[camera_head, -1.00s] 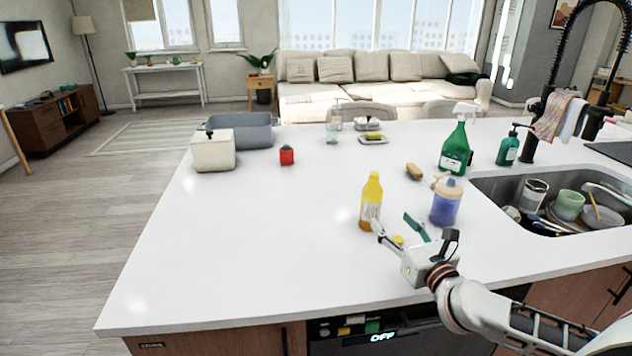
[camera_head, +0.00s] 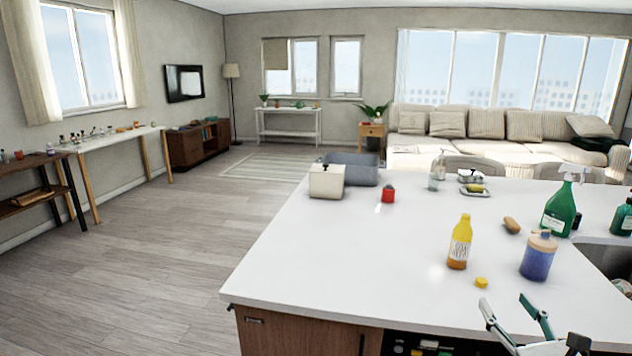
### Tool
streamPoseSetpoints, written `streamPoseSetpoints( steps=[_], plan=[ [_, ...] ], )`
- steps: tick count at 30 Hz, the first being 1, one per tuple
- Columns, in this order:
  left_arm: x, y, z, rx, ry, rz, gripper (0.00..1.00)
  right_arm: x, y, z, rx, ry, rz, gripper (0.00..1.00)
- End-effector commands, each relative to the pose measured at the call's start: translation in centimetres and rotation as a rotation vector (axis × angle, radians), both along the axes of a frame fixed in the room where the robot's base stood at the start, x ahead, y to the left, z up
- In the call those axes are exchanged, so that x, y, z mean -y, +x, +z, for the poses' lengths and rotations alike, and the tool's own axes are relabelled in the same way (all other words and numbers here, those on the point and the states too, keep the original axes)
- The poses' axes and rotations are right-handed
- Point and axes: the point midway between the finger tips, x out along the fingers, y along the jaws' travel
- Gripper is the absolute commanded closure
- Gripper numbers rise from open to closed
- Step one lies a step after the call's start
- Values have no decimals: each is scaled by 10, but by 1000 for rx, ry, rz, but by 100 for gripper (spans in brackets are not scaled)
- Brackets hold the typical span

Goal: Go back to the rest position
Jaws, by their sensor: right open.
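My right gripper (camera_head: 516,318) is at the lower right in the head view, at the near edge of the white island counter (camera_head: 330,262). Its two fingers are spread apart with nothing between them. A yellow bottle (camera_head: 460,242) stands on the counter beyond the gripper, apart from it. A small yellow cap (camera_head: 481,282) lies on the counter between the bottle and the gripper. A blue jar with a tan lid (camera_head: 538,256) stands to the right of the bottle. My left gripper is not in view.
A green spray bottle (camera_head: 560,208), a sponge (camera_head: 512,225) and a green pump bottle (camera_head: 622,218) are at the right. A red container (camera_head: 388,194), a cream box (camera_head: 326,181) and a grey basin (camera_head: 352,170) stand toward the back left. The counter's left part is clear.

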Motion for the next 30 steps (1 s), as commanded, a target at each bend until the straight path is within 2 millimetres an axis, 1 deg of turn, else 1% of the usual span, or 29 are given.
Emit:
streamPoseSetpoints(
  steps=[1,5,8,11,12,14,15,17,18,20,22,23,24,26,27,30],
  plan=[
    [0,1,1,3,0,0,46,-9,-4,-5,16,-84,14,45],
    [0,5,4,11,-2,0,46,-35,-16,-13,74,-350,53,45],
    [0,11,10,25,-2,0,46,-60,-29,-25,115,-595,84,45],
    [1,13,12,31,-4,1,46,-90,-45,-45,154,-883,117,45],
    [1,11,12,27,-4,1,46,-103,-52,-55,168,-1008,132,45],
    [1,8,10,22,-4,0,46,-121,-63,-73,185,-1198,156,45],
    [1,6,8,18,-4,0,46,-133,-71,-86,195,-1323,173,45],
    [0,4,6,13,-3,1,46,-150,-82,-107,207,-1514,202,45],
    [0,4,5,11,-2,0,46,-160,-91,-123,212,-1643,227,45],
    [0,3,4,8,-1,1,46,-175,-103,-148,220,-1835,267,45],
    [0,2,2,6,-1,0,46,-189,-119,-178,227,-2056,322,45],
    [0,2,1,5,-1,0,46,-194,-125,-192,230,-2151,350,45],
    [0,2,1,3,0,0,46,-200,-135,-211,233,-2276,394,45],
    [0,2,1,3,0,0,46,-206,-150,-237,240,-2457,463,45],
    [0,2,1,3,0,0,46,-209,-159,-253,245,-2568,513,45],
    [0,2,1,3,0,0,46,-211,-182,-289,263,-2805,642,45]
  ],
)
